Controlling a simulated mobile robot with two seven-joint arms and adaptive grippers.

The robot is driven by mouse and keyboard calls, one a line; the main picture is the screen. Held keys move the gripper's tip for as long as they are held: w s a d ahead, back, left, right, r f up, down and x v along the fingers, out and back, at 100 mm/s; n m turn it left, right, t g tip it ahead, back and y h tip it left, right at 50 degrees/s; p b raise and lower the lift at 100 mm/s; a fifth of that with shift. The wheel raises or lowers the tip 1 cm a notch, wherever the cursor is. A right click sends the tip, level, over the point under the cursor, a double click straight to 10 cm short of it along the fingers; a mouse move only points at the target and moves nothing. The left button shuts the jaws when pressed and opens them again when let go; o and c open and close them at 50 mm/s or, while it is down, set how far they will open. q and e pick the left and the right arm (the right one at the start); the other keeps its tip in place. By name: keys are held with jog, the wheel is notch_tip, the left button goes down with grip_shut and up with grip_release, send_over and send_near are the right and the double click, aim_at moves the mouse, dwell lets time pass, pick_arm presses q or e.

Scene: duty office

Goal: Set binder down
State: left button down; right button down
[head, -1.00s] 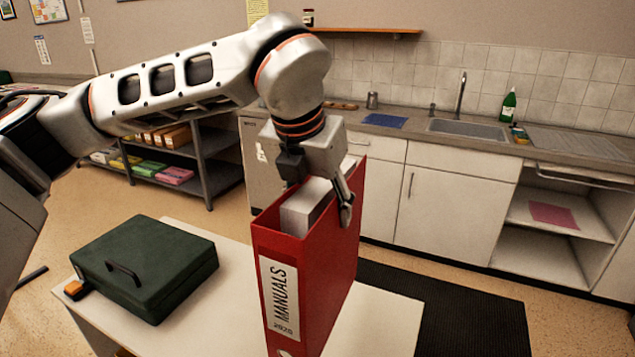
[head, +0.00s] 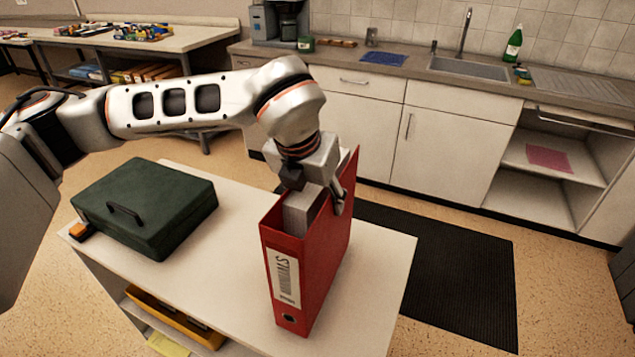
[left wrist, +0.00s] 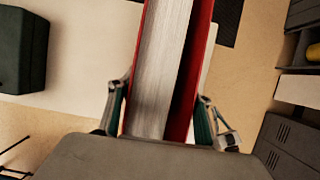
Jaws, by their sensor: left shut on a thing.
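The red binder (head: 312,268), with a white "MANUALS" label and white paper inside, is upright over the white tabletop (head: 222,292). Its lower edge looks close to the tabletop; I cannot tell whether it touches. My left gripper (head: 322,200) comes down from above and is shut on the upper part of the binder. In the left wrist view the binder (left wrist: 187,85) runs between the two fingers of my left gripper (left wrist: 160,115), its paper block facing up. My right gripper is in neither view.
A dark green case (head: 145,208) lies on the tabletop left of the binder, with an orange object (head: 79,231) beside it. Bare tabletop lies between case and binder. A black floor mat (head: 455,275) and a counter with a sink (head: 468,68) are behind.

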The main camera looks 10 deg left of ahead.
pick_arm(q)
jog(key=shift+w+f, duration=0.1)
jog(key=shift+f, duration=0.05)
jog(key=c, duration=1)
grip_release()
notch_tip(320, 180, up, 11)
send_over(306, 196)
jog(key=shift+w+b, duration=0.1)
jog(key=shift+b, duration=0.3)
